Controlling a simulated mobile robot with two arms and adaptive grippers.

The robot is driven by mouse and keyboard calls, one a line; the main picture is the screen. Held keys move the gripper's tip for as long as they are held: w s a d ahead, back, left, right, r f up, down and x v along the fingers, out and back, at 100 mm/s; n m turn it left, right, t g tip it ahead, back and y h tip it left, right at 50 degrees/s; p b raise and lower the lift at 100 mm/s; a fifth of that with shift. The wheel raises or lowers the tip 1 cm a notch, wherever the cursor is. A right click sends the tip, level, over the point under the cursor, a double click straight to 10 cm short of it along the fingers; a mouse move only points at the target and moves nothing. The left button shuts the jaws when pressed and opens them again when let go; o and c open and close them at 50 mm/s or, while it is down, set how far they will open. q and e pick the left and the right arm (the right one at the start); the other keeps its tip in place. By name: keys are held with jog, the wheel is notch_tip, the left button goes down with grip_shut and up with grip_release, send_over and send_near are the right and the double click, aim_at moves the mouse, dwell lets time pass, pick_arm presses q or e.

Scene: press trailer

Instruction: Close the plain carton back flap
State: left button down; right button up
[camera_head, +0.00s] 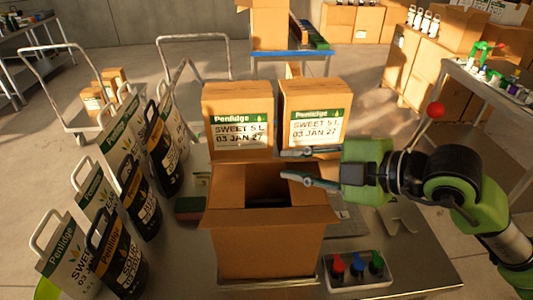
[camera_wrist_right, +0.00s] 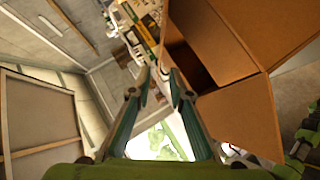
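The plain carton (camera_head: 268,250) stands open on the table, its dark inside facing up. Its front flap (camera_head: 270,214) hangs outward. Its back flap (camera_head: 235,178) stands up at the rear of the opening, with the right part behind my gripper. My right gripper (camera_head: 283,164) reaches in from the right, level with the top of the carton's rear, its fingers apart. In the right wrist view, the carton (camera_wrist_right: 250,45) lies at the upper right and the gripper (camera_wrist_right: 162,72) is open with nothing clearly between its fingertips. My left gripper is not in view.
Two closed, labelled cartons (camera_head: 238,118) (camera_head: 314,115) stand just behind. Several labelled jugs (camera_head: 120,240) line the left side. A tray with coloured knobs (camera_head: 357,267) sits at the front right. A red ball on a stick (camera_head: 435,109) rises near my right arm.

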aim_at(266, 161)
jog(key=p+x, duration=0.2)
jog(key=x, duration=0.4)
jog(key=shift+w+a+r, duration=0.1)
jog(key=shift+w+a+f, duration=0.4)
grip_shut()
